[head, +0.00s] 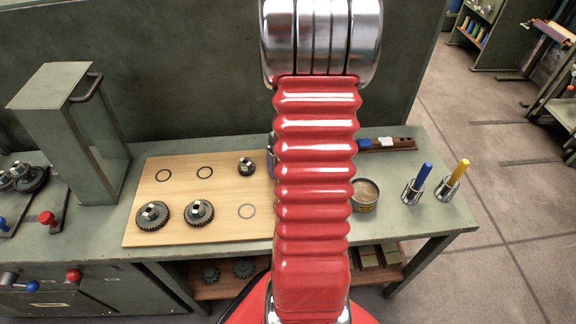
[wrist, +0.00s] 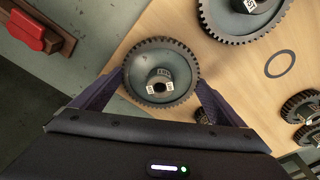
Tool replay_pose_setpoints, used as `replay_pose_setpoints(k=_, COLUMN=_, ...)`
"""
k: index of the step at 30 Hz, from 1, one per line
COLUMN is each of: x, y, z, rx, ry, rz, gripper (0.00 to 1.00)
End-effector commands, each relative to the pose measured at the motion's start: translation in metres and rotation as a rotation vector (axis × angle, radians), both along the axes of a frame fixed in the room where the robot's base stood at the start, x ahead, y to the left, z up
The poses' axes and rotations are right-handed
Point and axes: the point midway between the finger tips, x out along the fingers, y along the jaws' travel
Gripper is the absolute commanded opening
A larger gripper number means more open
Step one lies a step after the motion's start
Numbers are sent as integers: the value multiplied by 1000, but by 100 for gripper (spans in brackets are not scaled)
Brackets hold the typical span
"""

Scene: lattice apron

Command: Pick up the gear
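In the wrist view, a dark toothed gear (wrist: 141,86) with a raised metal hub carrying small printed tags lies between my two fingers. My gripper (wrist: 160,78) has one finger at each side of its rim. Both fingertips meet the teeth with no clear gap. Whether the gear is raised off the board cannot be told.
The wooden board (head: 185,237) has several printed rings. A grey box frame (head: 60,85) stands at left. A round tin (head: 364,193) and holders with blue (head: 424,172) and yellow (head: 460,170) handles stand at right. A red block (wrist: 28,32) shows in the wrist view.

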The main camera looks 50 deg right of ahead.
Motion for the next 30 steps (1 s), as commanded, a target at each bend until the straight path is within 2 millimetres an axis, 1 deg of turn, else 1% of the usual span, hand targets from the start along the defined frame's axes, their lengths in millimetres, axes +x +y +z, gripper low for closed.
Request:
replay_pose_setpoints(k=1, x=0, y=0, z=0, rx=0, ry=0, rz=0, gripper=87)
replay_pose_setpoints(k=2, x=0, y=0, z=0, rx=0, ry=0, rz=0, gripper=85)
replay_pose_setpoints(k=22, x=0, y=0, z=0, rx=-1, ry=0, rz=0, gripper=38)
replay_pose_setpoints(k=23, x=1, y=-1, z=1, rx=-3, ry=-2, rz=1, gripper=37)
replay_pose_setpoints(k=30, x=1, y=-1, z=2, rx=-3, ry=-2, rz=1, gripper=37)
